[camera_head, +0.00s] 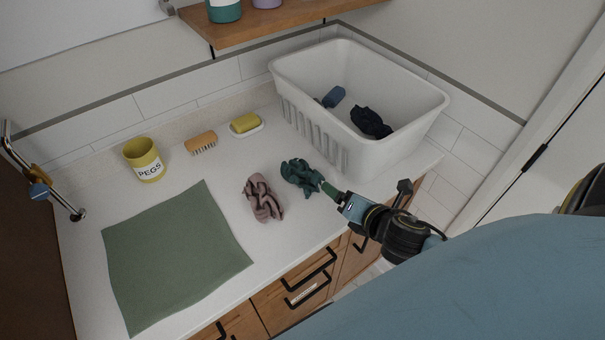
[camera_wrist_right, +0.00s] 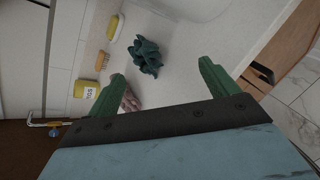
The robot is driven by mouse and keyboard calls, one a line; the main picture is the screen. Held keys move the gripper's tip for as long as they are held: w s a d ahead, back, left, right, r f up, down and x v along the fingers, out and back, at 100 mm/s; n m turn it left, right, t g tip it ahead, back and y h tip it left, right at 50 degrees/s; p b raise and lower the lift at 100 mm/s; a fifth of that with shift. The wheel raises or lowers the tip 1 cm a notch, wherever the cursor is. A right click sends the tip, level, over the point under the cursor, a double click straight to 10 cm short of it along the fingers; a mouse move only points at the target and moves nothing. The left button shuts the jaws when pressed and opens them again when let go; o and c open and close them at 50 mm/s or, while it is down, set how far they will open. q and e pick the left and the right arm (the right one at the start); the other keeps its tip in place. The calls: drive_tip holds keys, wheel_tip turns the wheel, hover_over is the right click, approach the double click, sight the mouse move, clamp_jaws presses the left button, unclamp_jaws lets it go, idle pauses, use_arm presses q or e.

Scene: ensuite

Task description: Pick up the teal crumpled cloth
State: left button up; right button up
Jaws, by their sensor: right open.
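The teal crumpled cloth (camera_head: 301,177) lies on the white counter, just in front of the white basket. It also shows in the right wrist view (camera_wrist_right: 147,56), beyond the fingertips and between their lines. My right gripper (camera_head: 327,187) comes in from the right with its green fingers close to the cloth. In the right wrist view my right gripper (camera_wrist_right: 160,72) is open, with nothing between its fingers. My left gripper is not in view.
A pink crumpled cloth (camera_head: 263,198) lies left of the teal one. The white basket (camera_head: 300,122) behind holds dark and blue items. A green mat (camera_head: 173,254), yellow pegs pot (camera_head: 144,160), brush (camera_head: 201,143) and soap dish (camera_head: 246,129) stand left. A shelf (camera_head: 275,22) hangs above.

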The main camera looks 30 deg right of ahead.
sight(320, 182)
drive_tip(key=n, duration=0.2)
drive_tip(key=w+n+y, duration=0.1)
drive_tip(key=n, duration=0.2)
drive_tip(key=n+t+y, duration=0.1)
drive_tip(key=n, duration=0.1)
drive_tip(key=shift+w+d+n, duration=0.15)
drive_tip(key=shift+d+n, duration=0.1)
drive_tip(key=shift+n, duration=0.05)
drive_tip(key=n, duration=0.2)
drive_tip(key=n+y, duration=0.1)
drive_tip(key=n, duration=0.1)
drive_tip(key=shift+w+a+y, duration=0.1)
drive_tip(key=shift+w+y, duration=0.1)
drive_tip(key=shift+y, duration=0.1)
drive_tip(key=x, duration=0.7)
drive_tip(key=shift+w+a+f, duration=0.1)
drive_tip(key=shift+w+f, duration=0.1)
drive_tip(key=shift+a+x, duration=0.15)
drive_tip(key=shift+x, duration=1.3)
drive_tip(key=shift+a+x, duration=0.15)
drive_tip(key=shift+x, duration=1.25)
drive_tip(key=shift+r, duration=0.1)
drive_tip(key=c, duration=1.1)
drive_tip(key=shift+o, duration=0.2)
drive_tip(key=shift+r, duration=0.1)
